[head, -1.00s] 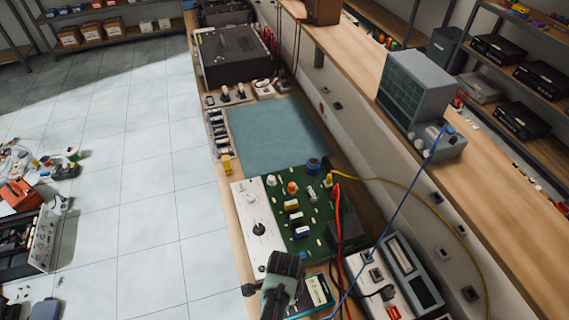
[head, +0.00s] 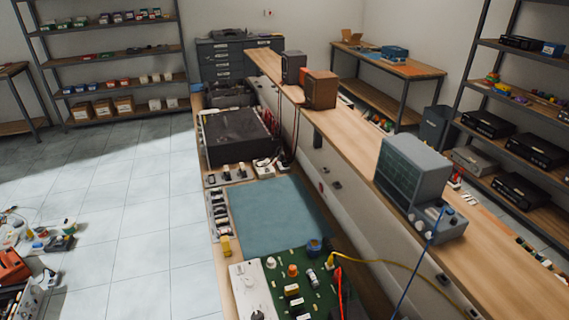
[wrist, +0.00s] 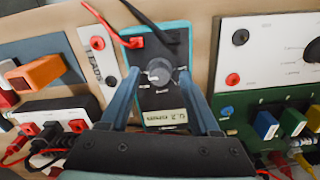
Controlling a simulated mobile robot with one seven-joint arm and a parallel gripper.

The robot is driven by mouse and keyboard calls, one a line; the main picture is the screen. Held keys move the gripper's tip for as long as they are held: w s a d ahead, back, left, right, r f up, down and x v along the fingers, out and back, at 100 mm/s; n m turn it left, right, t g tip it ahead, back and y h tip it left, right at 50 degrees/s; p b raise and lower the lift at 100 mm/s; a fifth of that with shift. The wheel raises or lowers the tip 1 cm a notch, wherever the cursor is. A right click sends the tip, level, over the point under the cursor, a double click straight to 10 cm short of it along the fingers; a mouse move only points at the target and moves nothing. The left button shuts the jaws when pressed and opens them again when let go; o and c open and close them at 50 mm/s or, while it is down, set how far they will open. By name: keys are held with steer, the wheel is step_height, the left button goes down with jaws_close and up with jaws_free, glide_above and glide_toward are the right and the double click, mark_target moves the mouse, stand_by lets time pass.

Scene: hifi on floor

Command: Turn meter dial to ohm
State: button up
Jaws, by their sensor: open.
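The meter (wrist: 180,97) is a teal-edged handheld unit with a black face, seen in the wrist view. Its round grey dial (wrist: 159,71) sits in the middle of the face, above a pale display (wrist: 165,117). A red and a black lead plug into its far end. My gripper (wrist: 160,82) is open, with one blue-grey finger on each side of the meter and the dial between them; I cannot tell if either finger touches. The dial's markings are too small to read. The head view shows neither the meter nor my gripper.
A white panel (wrist: 266,52) and green circuit board (wrist: 276,115) lie right of the meter. A box with red and black plugs (wrist: 55,118) and an orange block (wrist: 36,72) are on the left. In the head view, a blue-green mat (head: 268,222) is clear.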

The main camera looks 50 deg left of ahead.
step_height(320, 180, up, 13)
steer(key=shift+f+b, duration=0.2)
steer(key=shift+b, duration=0.2)
stand_by(0.4)
